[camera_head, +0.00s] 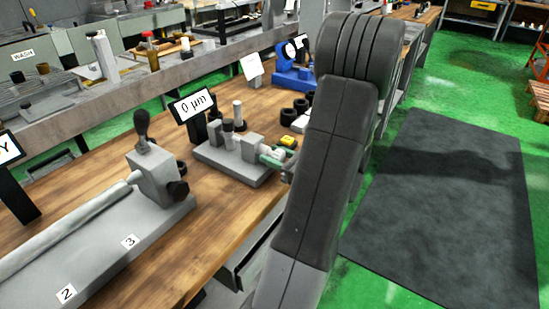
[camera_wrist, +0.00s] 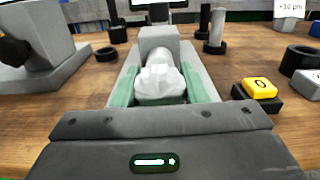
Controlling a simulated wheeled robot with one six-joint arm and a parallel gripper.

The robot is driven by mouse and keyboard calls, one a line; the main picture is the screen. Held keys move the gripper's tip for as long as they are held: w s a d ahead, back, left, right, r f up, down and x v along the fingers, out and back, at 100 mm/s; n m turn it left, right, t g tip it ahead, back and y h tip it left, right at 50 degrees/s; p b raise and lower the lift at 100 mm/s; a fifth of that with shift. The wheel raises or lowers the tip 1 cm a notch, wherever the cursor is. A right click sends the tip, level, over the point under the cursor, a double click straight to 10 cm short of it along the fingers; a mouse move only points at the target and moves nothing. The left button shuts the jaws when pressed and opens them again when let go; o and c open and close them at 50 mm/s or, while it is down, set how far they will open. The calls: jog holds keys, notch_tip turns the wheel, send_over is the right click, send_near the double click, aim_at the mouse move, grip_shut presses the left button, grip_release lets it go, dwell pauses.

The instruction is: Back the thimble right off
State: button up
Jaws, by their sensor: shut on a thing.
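The thimble (camera_wrist: 160,82) is a pale, ridged knob at the near end of a grey measuring fixture (camera_wrist: 150,38) in the wrist view. My gripper (camera_wrist: 161,72) is shut on it, with one green finger along each side. In the head view my gripper (camera_head: 271,155) is at the right end of the fixture (camera_head: 232,169), partly hidden by my arm. The thimble is hard to make out there. A display (camera_head: 192,106) behind the fixture reads 0 µm.
A yellow button block marked 0 (camera_wrist: 260,88) stands close right of my gripper, with black rings (camera_wrist: 298,59) beyond. A grey machine with a black knob (camera_head: 178,190) lies to the left on the wooden bench. A blue device (camera_head: 292,78) stands farther back.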

jog(key=n+b, duration=0.4)
jog(key=shift+f, duration=0.25)
jog(key=n+b, duration=0.7)
jog(key=b, duration=0.1)
jog(key=shift+n, duration=0.3)
jog(key=n+b, duration=0.3)
jog(key=b, duration=0.1)
jog(key=shift+n+b, duration=0.3)
jog(key=n+b, duration=0.4)
jog(key=b, duration=0.2)
jog(key=n+b, duration=0.6)
jog(key=shift+r+n, duration=0.2)
jog(key=shift+n, duration=0.1)
jog(key=shift+r+n+b, duration=0.15)
jog(key=shift+n+b, duration=0.15)
jog(key=shift+n, duration=1.2)
